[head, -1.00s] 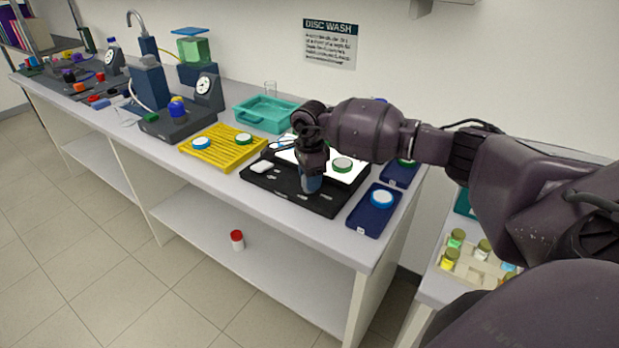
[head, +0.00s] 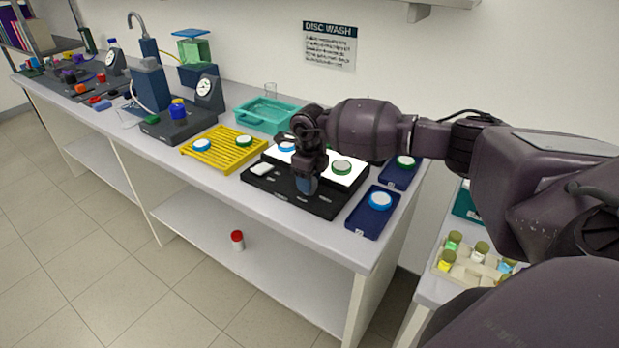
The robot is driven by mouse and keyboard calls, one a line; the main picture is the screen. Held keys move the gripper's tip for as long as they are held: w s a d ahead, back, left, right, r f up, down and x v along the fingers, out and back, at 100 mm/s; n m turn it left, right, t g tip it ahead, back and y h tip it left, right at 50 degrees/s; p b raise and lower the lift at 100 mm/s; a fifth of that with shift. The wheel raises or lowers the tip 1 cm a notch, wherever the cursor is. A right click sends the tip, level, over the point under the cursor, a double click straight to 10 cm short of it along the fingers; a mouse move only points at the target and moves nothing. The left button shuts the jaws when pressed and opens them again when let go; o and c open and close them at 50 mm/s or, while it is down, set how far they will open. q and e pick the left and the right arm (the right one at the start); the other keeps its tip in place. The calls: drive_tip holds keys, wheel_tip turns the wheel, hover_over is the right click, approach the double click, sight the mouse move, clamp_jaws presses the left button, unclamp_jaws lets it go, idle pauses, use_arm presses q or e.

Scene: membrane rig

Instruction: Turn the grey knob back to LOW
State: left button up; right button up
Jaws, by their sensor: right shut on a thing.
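A black light box (head: 324,206) with a lit white top (head: 350,177) stands on the bench. My right gripper (head: 306,187) points down at the box's black front strip. It is shut at the strip, where the grey knob would be. The knob is hidden by the fingers, so its setting and the LOW mark cannot be read. A green-ringed disc (head: 341,167) and a partly hidden blue-ringed disc (head: 286,146) lie on the lit top. My left gripper is not in view.
A yellow rack (head: 222,155) with two discs stands left, a teal tray (head: 262,121) behind. Blue trays (head: 362,222) (head: 391,179) with discs stand close on the right.

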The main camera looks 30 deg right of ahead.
drive_tip(key=shift+m, duration=0.5)
drive_tip(key=o, duration=0.9)
drive_tip(key=shift+r, duration=0.1)
wheel_tip(320, 180, up, 11)
drive_tip(key=shift+f, duration=0.15)
idle(0.5)
